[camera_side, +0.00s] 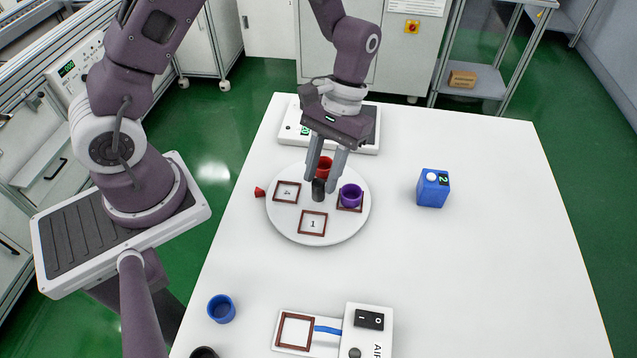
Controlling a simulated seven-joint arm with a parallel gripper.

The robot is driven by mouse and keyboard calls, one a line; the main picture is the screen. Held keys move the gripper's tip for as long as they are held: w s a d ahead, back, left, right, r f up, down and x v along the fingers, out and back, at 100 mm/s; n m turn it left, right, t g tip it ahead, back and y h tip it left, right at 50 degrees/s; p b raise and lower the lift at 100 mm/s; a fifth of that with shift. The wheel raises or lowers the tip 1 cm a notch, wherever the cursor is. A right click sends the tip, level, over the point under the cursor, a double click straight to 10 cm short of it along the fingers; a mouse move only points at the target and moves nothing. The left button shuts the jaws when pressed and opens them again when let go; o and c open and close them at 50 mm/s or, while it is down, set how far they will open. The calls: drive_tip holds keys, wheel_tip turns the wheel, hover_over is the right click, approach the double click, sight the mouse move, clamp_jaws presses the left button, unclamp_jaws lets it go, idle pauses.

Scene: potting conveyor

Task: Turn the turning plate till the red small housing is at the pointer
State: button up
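The turning plate (280,217) is a round white disc on the table with square brown frames on it. The red small housing (325,165) stands at the plate's back, partly hidden by my gripper's fingers. The pointer (260,192) is a small red piece just off the plate's left edge. A dark knob (318,190) stands at the plate's middle. My gripper (319,188) points down with one finger on each side of the knob. The fingertips are very close to it; I cannot tell whether they touch it.
A purple housing (350,196) sits at the plate's right frame; the left and front frames are empty. A blue container (433,188) stands to the right. A blue cup (221,308) and a switch box (367,320) are at the front. A device (290,130) stands behind.

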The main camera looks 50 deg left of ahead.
sight(318, 192)
drive_tip(key=shift+x, duration=1.4)
clamp_jaws()
